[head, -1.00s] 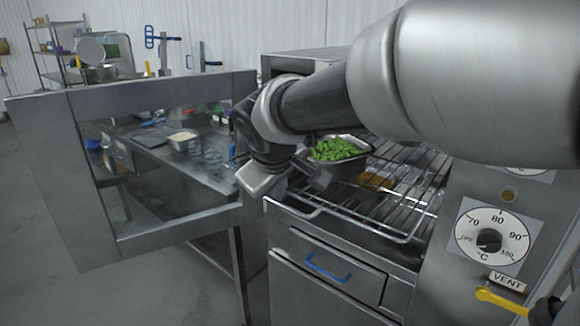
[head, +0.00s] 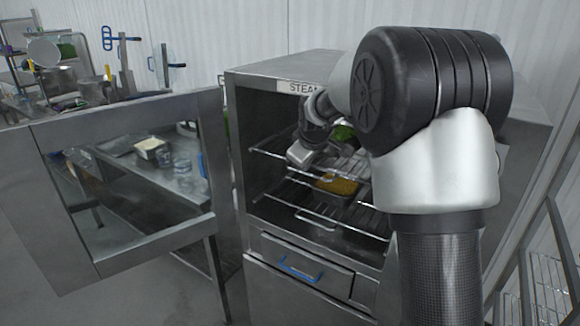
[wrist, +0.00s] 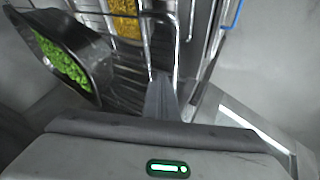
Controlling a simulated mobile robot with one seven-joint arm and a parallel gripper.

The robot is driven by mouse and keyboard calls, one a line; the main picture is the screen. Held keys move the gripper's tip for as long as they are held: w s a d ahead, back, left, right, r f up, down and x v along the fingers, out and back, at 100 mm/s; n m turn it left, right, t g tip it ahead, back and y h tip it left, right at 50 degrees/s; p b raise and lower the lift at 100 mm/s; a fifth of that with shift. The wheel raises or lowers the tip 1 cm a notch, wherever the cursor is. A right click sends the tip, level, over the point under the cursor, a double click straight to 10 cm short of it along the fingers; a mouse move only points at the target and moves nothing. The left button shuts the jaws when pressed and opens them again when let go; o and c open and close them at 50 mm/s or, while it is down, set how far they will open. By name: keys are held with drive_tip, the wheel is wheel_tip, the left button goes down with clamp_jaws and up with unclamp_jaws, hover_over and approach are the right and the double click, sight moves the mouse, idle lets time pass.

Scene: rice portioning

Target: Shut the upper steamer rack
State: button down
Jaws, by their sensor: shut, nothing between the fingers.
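The steamer (head: 236,150) stands open. Its upper wire rack (head: 268,153) lies mostly within the opening; my arm hides its right part, so I cannot tell whether it is fully in. A dark pan of green vegetables (head: 343,133) sits on it, partly hidden, and shows in the wrist view (wrist: 62,56). My gripper (head: 300,155) is shut and empty at the upper rack's front edge. In the wrist view the closed fingers (wrist: 161,98) are close to the rack's wires; contact is unclear.
A lower rack (head: 318,219) holds a pan of yellow food (head: 336,185). The open windowed door (head: 140,248) extends left. A drawer with a blue handle (head: 300,268) is below. A wire shelf (head: 550,280) stands at the right.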

sight(315, 161)
drive_tip(key=w+d, duration=0.1)
drive_tip(key=w, duration=0.1)
drive_tip(key=w+d+p, duration=0.1)
drive_tip(key=w+d, duration=0.1)
drive_tip(key=shift+d, duration=0.1)
drive_tip(key=shift+w+d+r, duration=0.1)
drive_tip(key=shift+r, duration=0.2)
